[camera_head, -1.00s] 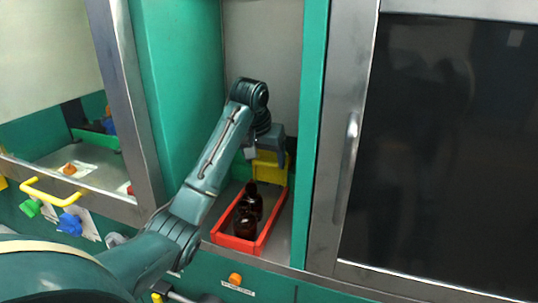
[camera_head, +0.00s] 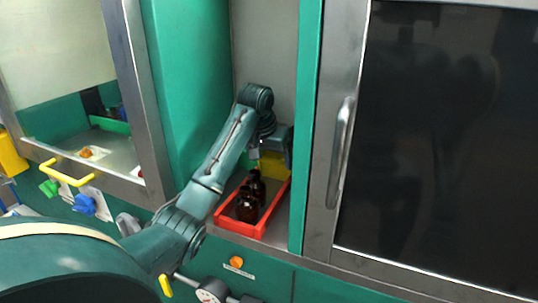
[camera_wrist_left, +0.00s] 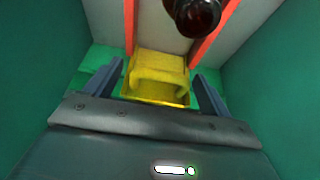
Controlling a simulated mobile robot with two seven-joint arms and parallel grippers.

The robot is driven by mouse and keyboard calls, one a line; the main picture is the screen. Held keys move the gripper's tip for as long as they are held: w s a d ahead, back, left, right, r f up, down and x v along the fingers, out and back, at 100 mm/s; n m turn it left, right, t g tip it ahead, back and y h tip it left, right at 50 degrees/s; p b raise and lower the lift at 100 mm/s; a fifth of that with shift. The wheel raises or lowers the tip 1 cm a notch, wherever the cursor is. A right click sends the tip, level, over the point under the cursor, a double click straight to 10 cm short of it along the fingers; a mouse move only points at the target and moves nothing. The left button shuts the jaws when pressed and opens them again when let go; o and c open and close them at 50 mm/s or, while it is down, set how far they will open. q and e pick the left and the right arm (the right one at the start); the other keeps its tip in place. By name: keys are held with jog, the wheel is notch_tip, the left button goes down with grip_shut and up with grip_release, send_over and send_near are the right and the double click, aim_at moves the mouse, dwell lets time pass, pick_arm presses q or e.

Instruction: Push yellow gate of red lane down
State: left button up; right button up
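The yellow gate (camera_head: 270,165) stands at the far end of the red lane (camera_head: 240,230), partly behind my left gripper. In the left wrist view the gate (camera_wrist_left: 158,68) has a raised yellow handle and lies between the two spread fingers. My left gripper (camera_head: 277,153) is at the gate; in the left wrist view it (camera_wrist_left: 154,92) is open, with a finger on each side and visible gaps. Contact with the gate cannot be told. Dark amber bottles (camera_head: 246,206) stand in the lane; one bottle (camera_wrist_left: 196,16) shows at the wrist view's top. My right gripper is not in view.
Green walls (camera_head: 309,130) close in the bay on both sides. A steel-framed dark door with a handle (camera_head: 341,150) is at the right. A window bay with a yellow handle (camera_head: 66,173) is at the left. An orange button (camera_head: 236,262) sits below the lane.

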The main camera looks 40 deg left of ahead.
pick_arm(q)
jog(key=shift+s+r, duration=0.15)
jog(key=shift+r, duration=0.4)
jog(key=v, duration=1.2)
jog(key=shift+s+p, duration=0.15)
jog(key=shift+p, duration=0.15)
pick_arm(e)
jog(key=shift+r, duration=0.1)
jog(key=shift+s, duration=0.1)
